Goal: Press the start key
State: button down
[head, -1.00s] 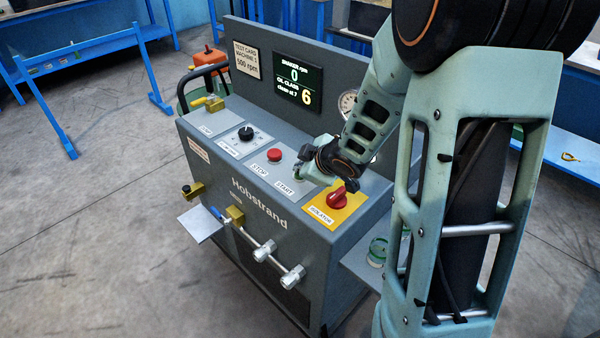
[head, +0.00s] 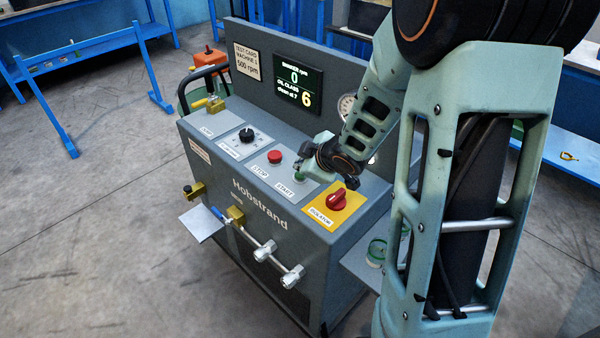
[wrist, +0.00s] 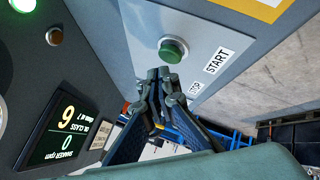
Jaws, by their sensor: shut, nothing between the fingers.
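The start key is a round green button (wrist: 172,48) in a silver ring on the grey panel, beside the START label (wrist: 216,60). In the head view the green start key (head: 299,177) shows just below my gripper (head: 299,164). In the wrist view my gripper's fingertips (wrist: 162,74) are together, with nothing between them. They appear just short of the button in the picture. I cannot tell a clear contact. The display (head: 298,76) reads SHAKER rpm 0 and OIL CLASS 6.
A red STOP button (head: 275,157) is left of the start key. A red isolator knob (head: 337,199) on a yellow plate is to its right. A black dial (head: 246,134) is farther left. A lit green lamp (wrist: 22,4) shows in the wrist view.

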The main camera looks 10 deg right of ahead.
aim_at(301, 176)
jog(key=shift+r+p, duration=2.55)
jog(key=shift+r, duration=0.1)
jog(key=shift+f, duration=0.1)
